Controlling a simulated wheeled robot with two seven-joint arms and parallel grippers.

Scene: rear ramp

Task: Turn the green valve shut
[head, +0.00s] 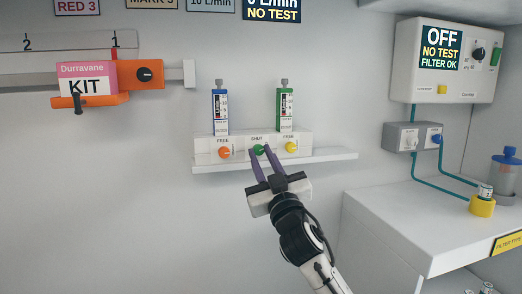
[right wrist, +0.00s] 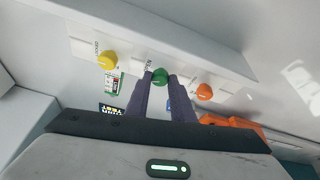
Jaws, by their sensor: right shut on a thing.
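The green valve (head: 258,149) is a small round knob in the middle of a white valve block (head: 206,146), under the label "SHUT". It also shows in the right wrist view (right wrist: 160,75). My right gripper (head: 261,153) reaches up to it with two purple fingers, one on each side of the knob, and is shut on it. In the right wrist view the fingertips (right wrist: 161,80) flank the knob. The knob's exact turn angle is too small to tell. My left gripper is not in view.
An orange knob (head: 224,153) and a yellow knob (head: 291,147) sit close on either side, each labelled "FREE". Blue (head: 220,112) and green (head: 285,108) gauge tubes stand above. A narrow ledge (head: 330,156) runs below. A white counter (head: 400,215) is at right.

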